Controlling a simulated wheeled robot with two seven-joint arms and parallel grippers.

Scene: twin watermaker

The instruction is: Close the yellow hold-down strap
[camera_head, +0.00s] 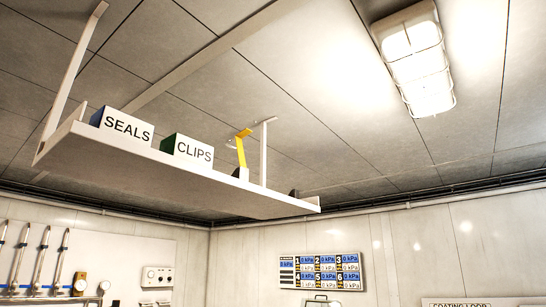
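A yellow strap (241,149) stands up at the far part of a white overhead shelf (180,167). What is behind the shelf lip is hidden. Neither of my grippers is in view.
Bins marked SEALS (126,126) and CLIPS (192,151) stand on the shelf, which hangs from white brackets. A caged lamp (415,58) is on the ceiling. A gauge display panel (320,271) is on the back wall. Hoses (43,255) hang at left.

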